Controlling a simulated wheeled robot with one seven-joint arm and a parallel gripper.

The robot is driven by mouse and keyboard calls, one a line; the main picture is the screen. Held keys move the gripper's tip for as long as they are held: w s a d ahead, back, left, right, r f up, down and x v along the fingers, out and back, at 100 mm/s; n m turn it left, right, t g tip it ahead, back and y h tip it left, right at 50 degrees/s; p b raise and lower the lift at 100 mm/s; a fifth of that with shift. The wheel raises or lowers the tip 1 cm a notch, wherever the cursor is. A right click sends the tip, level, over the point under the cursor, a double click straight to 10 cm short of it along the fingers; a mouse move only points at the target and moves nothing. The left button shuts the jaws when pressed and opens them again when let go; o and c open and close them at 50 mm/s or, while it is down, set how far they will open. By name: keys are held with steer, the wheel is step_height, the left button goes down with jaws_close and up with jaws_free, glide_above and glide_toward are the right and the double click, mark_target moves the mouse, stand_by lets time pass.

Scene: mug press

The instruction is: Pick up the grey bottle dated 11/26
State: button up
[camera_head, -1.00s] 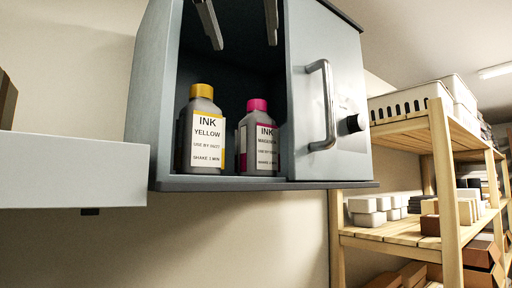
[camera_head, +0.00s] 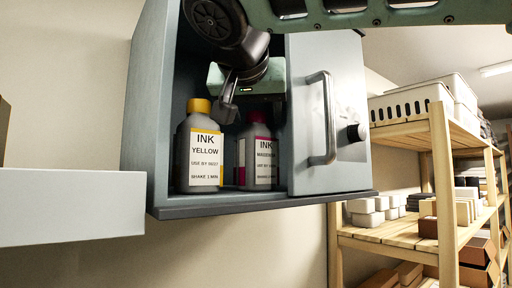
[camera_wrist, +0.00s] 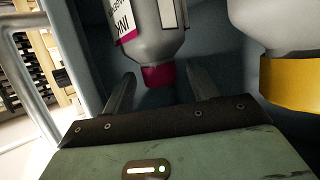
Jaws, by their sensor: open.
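Two grey ink bottles stand upright in the open cabinet (camera_head: 158,110). The left one (camera_head: 184,150), with a yellow cap, is labelled INK YELLOW. The right one (camera_head: 247,148), with a magenta cap, has a label that seems to read INK MAGENTA. I cannot read either date surely. My gripper (camera_head: 250,108) is open, reaching down from above at the magenta-capped bottle. In the wrist view the magenta cap (camera_wrist: 160,76) appears between the two fingers of my gripper (camera_wrist: 159,74), with gaps on both sides. The yellow cap (camera_wrist: 290,82) is outside the fingers at right.
A grey shelf (camera_head: 70,208) juts in at left. A wooden rack (camera_head: 440,180) with boxes stands at right.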

steer(key=shift+w+f, duration=0.25)
steer(key=shift+w, duration=0.25)
jaws_close()
steer(key=shift+d+r, duration=0.1)
steer(key=shift+r, duration=0.1)
